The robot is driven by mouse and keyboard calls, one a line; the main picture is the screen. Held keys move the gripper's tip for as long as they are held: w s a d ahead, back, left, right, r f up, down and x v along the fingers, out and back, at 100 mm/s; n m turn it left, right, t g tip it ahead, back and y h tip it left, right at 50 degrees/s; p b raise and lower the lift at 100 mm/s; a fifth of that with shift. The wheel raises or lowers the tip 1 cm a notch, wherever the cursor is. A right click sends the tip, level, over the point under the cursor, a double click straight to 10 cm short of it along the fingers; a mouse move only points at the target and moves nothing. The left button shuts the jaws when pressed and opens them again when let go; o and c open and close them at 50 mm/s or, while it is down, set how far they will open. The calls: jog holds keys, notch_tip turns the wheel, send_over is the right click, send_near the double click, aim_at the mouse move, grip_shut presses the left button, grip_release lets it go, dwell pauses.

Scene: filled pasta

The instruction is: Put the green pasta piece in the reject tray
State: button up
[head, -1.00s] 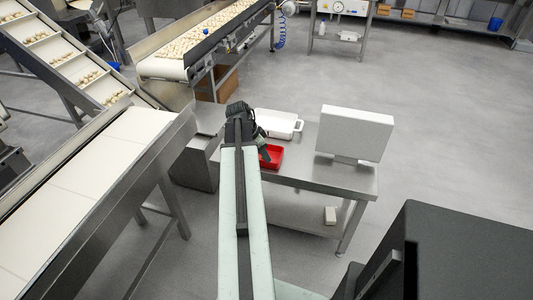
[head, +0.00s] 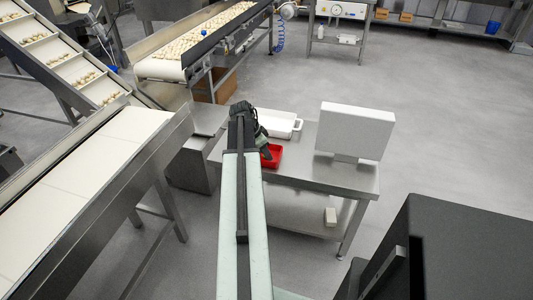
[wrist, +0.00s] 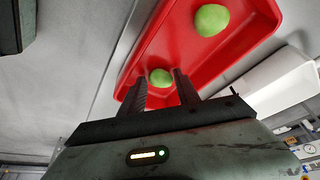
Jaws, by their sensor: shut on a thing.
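The red reject tray (head: 274,153) is on the steel table, partly hidden behind my arm in the head view. It also fills the upper middle of the wrist view (wrist: 183,35). One round green pasta piece (wrist: 160,77) sits between my gripper's (wrist: 159,84) two dark fingers, which are shut on it, with the tray behind. A second green pasta piece (wrist: 211,20) lies in the tray, further from the fingers. In the head view my gripper (head: 263,150) is at the tray's left side, and neither green piece can be made out there.
A white tray (head: 285,131) stands behind the red one. A white panel on a stand (head: 355,131) is on the right of the steel table (head: 315,179). A pale conveyor (head: 70,185) runs at the left. Grey floor is open at the right.

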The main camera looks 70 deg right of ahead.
jog(key=shift+f, duration=0.2)
jog(key=o, duration=1.3)
jog(key=shift+s, duration=0.1)
jog(key=shift+r+p, duration=0.4)
jog(key=shift+r, duration=0.15)
jog(key=p+v, duration=1)
jog(key=v, duration=0.1)
jog(key=shift+r, duration=0.2)
